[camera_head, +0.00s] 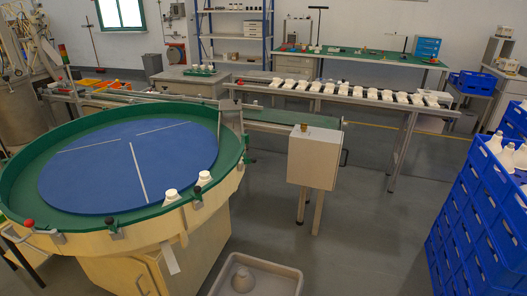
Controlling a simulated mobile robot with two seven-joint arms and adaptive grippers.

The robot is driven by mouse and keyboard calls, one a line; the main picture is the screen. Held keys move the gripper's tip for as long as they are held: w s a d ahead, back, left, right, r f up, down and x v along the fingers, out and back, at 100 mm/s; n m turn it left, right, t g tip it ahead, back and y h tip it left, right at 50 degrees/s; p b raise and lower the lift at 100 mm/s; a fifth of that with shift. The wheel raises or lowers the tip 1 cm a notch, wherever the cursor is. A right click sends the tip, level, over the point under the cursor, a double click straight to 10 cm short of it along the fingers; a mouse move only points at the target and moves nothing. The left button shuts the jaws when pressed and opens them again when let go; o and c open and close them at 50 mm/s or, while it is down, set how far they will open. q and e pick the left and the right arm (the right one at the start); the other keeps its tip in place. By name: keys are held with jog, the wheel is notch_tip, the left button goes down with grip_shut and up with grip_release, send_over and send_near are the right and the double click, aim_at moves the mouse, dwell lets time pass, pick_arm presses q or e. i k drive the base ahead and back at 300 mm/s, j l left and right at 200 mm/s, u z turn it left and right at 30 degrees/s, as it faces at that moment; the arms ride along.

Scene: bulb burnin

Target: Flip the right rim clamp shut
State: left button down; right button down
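A large round table with a blue top (75,170) and a green rim wall (20,185) fills the left. Small rim fittings sit along its near edge: one with a red knob (28,223) at the left, one with a dark knob (110,222) in the middle, and one with a dark lever (196,190) at the right. Two white pieces (171,195) with rounded tops stand at the right rim, close to that lever. Which fitting is the right rim clamp, and whether it is open or shut, is too small to tell. Neither of my grippers is in view.
A grey box on a stand (315,158) stands right of the round table. A grey tray (255,275) holding a white piece lies on the floor in front. Blue crates (470,220) are stacked at the right. A long rack (345,98) of white pieces runs behind. Floor between is clear.

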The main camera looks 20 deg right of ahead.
aim_at(246, 160)
jog(key=l, duration=0.45)
jog(key=i+l+z, duration=0.15)
jog(key=l, duration=0.75)
jog(key=i+l+z, duration=0.15)
jog(key=l, duration=0.3)
jog(key=i+l, duration=0.1)
jog(key=l, duration=0.35)
jog(key=i+l+z, duration=0.15)
jog(key=l, duration=0.3)
jog(key=k, duration=0.05)
